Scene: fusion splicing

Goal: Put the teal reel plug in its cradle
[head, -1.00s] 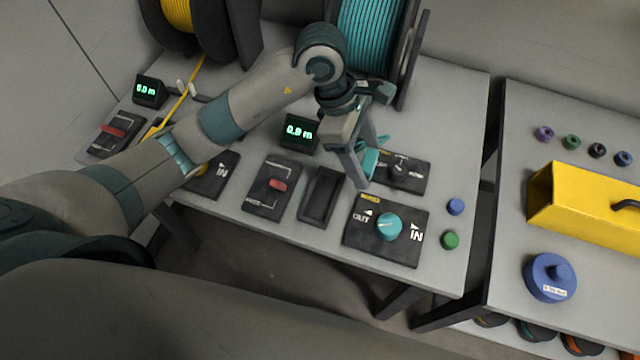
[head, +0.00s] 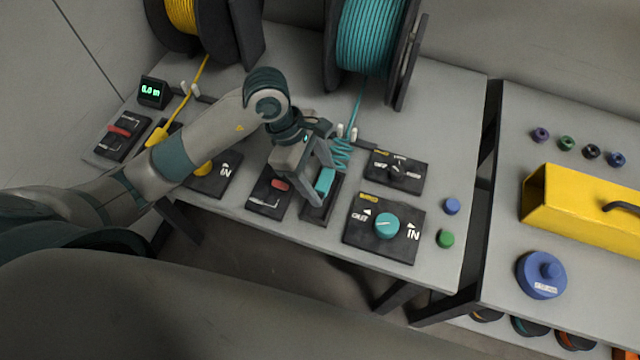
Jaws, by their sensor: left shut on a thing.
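The teal reel plug (head: 325,181) is held between the fingers of my left gripper (head: 318,188), over the dark cradle (head: 318,211). I cannot tell whether the plug touches the cradle or is just above it. The gripper's fingers hide part of the cradle and plug. My right gripper is not in view.
A panel with a red switch (head: 279,184) lies left of the cradle. A teal knob panel (head: 386,226) and a smaller dial panel (head: 396,171) lie right. Blue (head: 452,205) and green (head: 446,238) buttons are near the table's right edge.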

